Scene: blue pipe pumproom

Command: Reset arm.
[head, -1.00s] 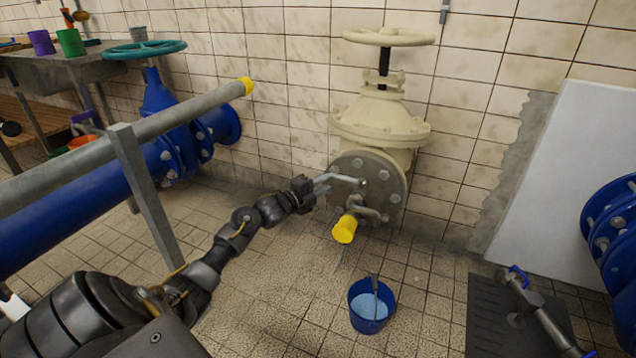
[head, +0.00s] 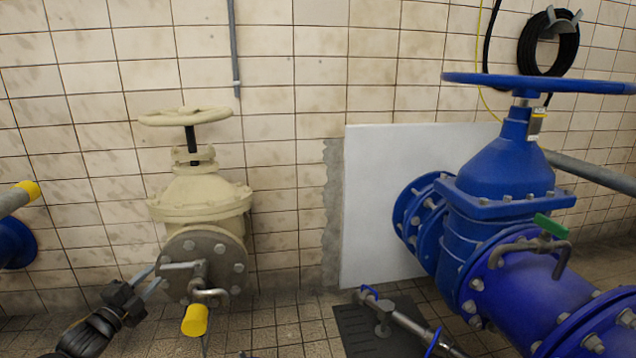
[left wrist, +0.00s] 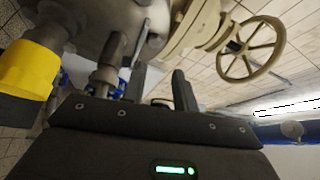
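My left gripper (head: 152,282) is at the lower left of the head view, just left of the grey flange (head: 230,252) on the cream valve (head: 200,200). Its two fingers are apart, and I see nothing held between them. In the left wrist view the fingers (left wrist: 160,85) also stand apart. Their tips point towards the flange's metal handle (head: 180,266); whether they touch it I cannot tell. A yellow-capped outlet (head: 195,320) hangs below the flange and shows large in the left wrist view (left wrist: 27,75). My right gripper is not in view.
A big blue valve (head: 510,185) with blue pipe fills the right. A white panel (head: 400,190) leans on the tiled wall. A dark mat (head: 365,335) with a metal pipe piece lies on the floor. A yellow-ended rail (head: 15,200) is at the left edge.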

